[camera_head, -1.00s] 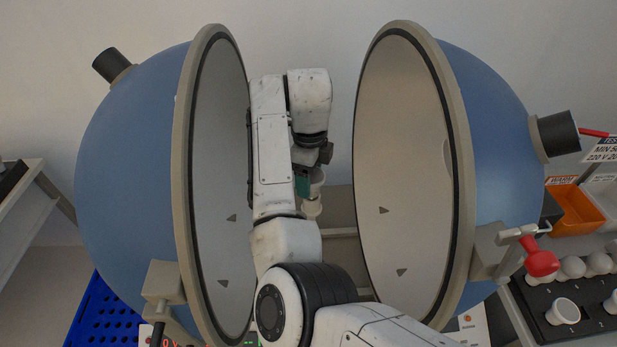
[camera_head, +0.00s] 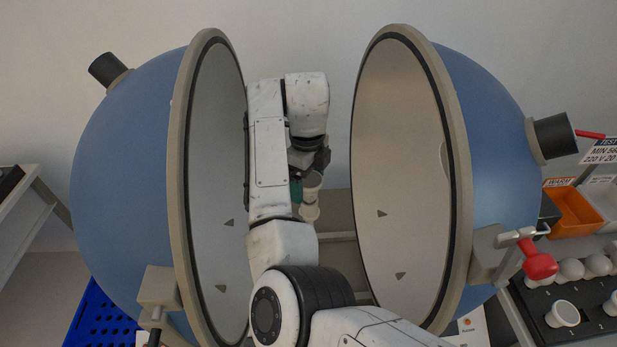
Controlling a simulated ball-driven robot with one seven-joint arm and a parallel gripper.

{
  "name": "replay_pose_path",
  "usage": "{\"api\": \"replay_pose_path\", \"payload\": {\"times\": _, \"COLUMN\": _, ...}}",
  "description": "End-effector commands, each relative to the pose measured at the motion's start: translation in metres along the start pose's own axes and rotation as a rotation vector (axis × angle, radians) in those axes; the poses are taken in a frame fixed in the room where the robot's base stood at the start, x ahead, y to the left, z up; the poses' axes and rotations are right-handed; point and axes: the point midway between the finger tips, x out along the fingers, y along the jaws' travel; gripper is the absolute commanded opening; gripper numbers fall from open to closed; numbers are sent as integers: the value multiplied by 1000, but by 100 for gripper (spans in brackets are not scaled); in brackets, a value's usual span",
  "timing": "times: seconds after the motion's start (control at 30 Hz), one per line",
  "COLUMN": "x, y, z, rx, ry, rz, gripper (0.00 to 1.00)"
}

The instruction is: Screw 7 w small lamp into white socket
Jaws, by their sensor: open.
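My gripper (camera_head: 307,181) is between the two open halves of the blue sphere. Its jaws are open, with a teal pad showing on the left. I cannot make out the 7 w small lamp by any marking. My arm hides much of the area around the gripper.
The left half (camera_head: 120,190) and right half (camera_head: 487,150) of the sphere stand close on both sides of my arm. Round white bulbs (camera_head: 570,269) sit on a black rack (camera_head: 540,299) beside an orange bin (camera_head: 574,215).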

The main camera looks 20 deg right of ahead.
Motion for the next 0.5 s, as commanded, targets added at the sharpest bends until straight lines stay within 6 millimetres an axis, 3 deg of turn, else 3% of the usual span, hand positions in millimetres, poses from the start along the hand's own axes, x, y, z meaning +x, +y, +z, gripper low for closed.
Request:
{"api": "replay_pose_path", "payload": {"times": 0.07, "x": -6, "y": 0, "z": -1, "rx": -87, "ry": 3, "rz": 1, "gripper": 85}}
{"api": "replay_pose_path", "payload": {"times": 0.5, "x": 0, "y": 2, "z": -2, "rx": -709, "ry": 1, "rz": 0, "gripper": 85}}
